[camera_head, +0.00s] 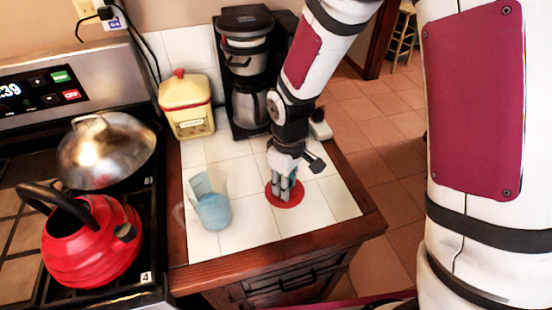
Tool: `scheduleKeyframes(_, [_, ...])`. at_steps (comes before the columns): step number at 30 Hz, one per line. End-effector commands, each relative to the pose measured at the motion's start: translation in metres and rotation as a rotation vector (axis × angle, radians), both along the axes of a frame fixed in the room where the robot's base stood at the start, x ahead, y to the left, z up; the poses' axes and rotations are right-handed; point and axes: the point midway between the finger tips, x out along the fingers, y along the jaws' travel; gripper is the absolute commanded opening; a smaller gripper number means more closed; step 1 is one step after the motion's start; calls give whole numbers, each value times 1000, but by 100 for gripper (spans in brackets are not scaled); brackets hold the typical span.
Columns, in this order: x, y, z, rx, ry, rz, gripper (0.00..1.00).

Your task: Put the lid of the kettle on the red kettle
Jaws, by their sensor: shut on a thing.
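The red kettle (98,248) stands on the stove at the lower left, with a black arched handle (45,197) and a dark spout cap facing right. The kettle lid (290,203) is a flat red disc at the white tiled counter, right of the kettle. My gripper (284,192) points down over the lid and is shut on it, at about its middle. The fingers hide the middle of the lid. I cannot tell whether the lid touches the tiles or is slightly raised.
A blue cup (212,208) stands on the counter between the kettle and my gripper. A yellow canister (187,108) and a black coffee maker (246,62) are at the back. A domed metal pan (106,150) sits behind the kettle. The front tiles (333,205) are clear.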

Motion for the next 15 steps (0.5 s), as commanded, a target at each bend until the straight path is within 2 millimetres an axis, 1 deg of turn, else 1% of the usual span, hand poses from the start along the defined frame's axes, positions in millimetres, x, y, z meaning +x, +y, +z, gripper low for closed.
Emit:
scheduleKeyframes(1, [13,-1,-2,1,-1,-4,0])
scheduleKeyframes(3, [30,0,-3,0,0,-4,0])
scheduleKeyframes(9, [76,0,-8,0,-1,-4,0])
scheduleKeyframes(12, [92,0,-9,0,0,-4,0])
scheduleKeyframes(15, [100,0,-10,-1,1,-3,0])
